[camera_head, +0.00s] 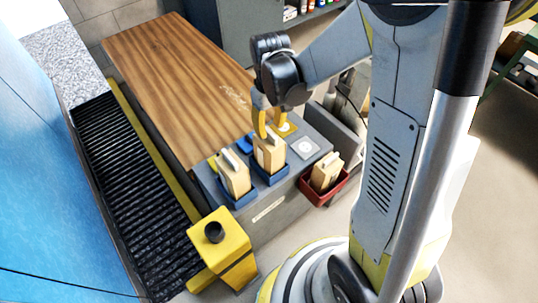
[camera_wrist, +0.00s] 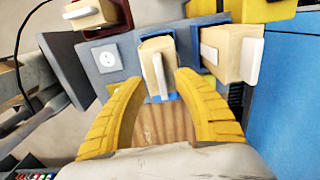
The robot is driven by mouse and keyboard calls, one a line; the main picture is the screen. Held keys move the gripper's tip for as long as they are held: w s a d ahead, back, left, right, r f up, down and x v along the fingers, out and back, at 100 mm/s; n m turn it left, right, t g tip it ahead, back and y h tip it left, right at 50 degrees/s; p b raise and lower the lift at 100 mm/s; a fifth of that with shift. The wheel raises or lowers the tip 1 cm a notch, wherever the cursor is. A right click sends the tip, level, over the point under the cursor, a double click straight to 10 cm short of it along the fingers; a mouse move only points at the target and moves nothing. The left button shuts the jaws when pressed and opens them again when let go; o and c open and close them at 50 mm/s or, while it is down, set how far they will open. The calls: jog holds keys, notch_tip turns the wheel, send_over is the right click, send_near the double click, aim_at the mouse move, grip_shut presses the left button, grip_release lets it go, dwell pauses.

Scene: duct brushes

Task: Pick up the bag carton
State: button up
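Three tan cartons, each with a pale strip, stand in holders; I cannot tell from any label which is the bag carton. The middle carton (camera_head: 268,157) is in a blue holder, and it also shows in the wrist view (camera_wrist: 152,56). The left carton (camera_head: 235,181) is in another blue holder and shows at the right of the wrist view (camera_wrist: 228,52). The right carton (camera_head: 323,175) leans in a red tray (camera_head: 340,189). My gripper (camera_head: 270,131) has its yellow fingers apart and empty, pointing at the middle carton. In the wrist view the fingertips (camera_wrist: 160,82) flank its near end. Contact is unclear.
A wooden tabletop (camera_head: 170,75) extends behind the grey holder panel. A socket-like square plate (camera_head: 303,149) lies right of the middle carton. A yellow post with a black knob (camera_head: 215,232) stands at the front left, beside a black ribbed belt (camera_head: 110,175).

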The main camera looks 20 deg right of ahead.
aim_at(269, 131)
notch_tip(269, 131, down, 4)
jog(key=shift+a+r+b, duration=0.1)
jog(key=shift+r+b, duration=0.1)
jog(key=shift+b, duration=0.5)
jog(key=shift+r, duration=0.1)
grip_shut()
jog(key=shift+r, duration=0.1)
notch_tip(269, 131, up, 17)
jog(key=p, duration=1)
jog(key=shift+w, duration=0.1)
